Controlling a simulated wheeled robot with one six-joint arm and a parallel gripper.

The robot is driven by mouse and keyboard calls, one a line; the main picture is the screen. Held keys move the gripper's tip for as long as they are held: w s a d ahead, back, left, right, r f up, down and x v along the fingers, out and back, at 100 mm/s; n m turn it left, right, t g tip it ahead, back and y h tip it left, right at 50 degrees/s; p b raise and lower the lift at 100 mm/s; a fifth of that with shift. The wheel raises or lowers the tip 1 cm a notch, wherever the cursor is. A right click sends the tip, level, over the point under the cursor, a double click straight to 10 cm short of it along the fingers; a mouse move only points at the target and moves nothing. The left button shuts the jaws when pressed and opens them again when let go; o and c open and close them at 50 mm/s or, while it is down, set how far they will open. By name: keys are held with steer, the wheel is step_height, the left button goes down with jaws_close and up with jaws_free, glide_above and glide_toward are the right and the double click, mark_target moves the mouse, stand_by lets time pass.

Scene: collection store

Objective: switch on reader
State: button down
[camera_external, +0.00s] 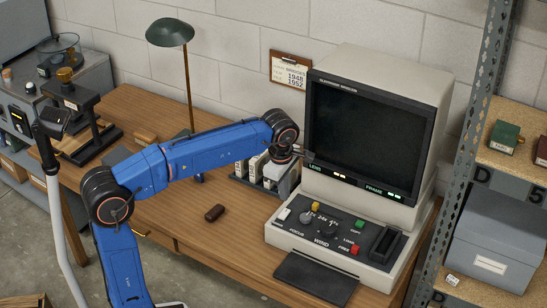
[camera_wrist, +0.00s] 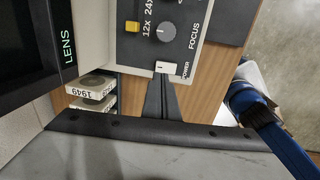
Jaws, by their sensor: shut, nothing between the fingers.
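The reader (camera_external: 390,70) is a beige machine with a dark, unlit screen (camera_external: 367,130) and a sloping control panel. Its white power switch (camera_external: 284,214) is at the panel's left edge; it also shows in the wrist view (camera_wrist: 166,68), labelled POWER, beside the FOCUS knob (camera_wrist: 166,30). My gripper (camera_external: 311,156) is shut and empty near the screen's lower left corner, above the panel's back in the external view. In the wrist view the closed fingertips (camera_wrist: 163,80) line up with the switch; I cannot tell whether they touch it.
Film boxes (camera_external: 263,168) stand left of the reader. A brown object (camera_external: 214,212) lies on the wooden desk (camera_external: 200,260). A green lamp (camera_external: 170,33) stands behind my arm. A metal shelf post (camera_external: 462,150) rises at the right. The desk front is mostly clear.

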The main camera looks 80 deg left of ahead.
mark_target(286, 211)
steer(key=shift+w+a+f, duration=0.15)
steer(key=shift+f, duration=1.35)
steer(key=shift+w+a+f, duration=0.15)
steer(key=shift+f, duration=1.3)
steer(key=shift+w+a+f+g+h, duration=0.1)
steer(key=shift+f+g+h, duration=0.15)
steer(key=shift+g+h, duration=0.05)
steer(key=shift+s+d, duration=0.6)
steer(key=shift+s, duration=0.05)
steer(key=shift+r, duration=0.1)
step_height(286, 211, up, 14)
steer(key=shift+s+d, duration=0.35)
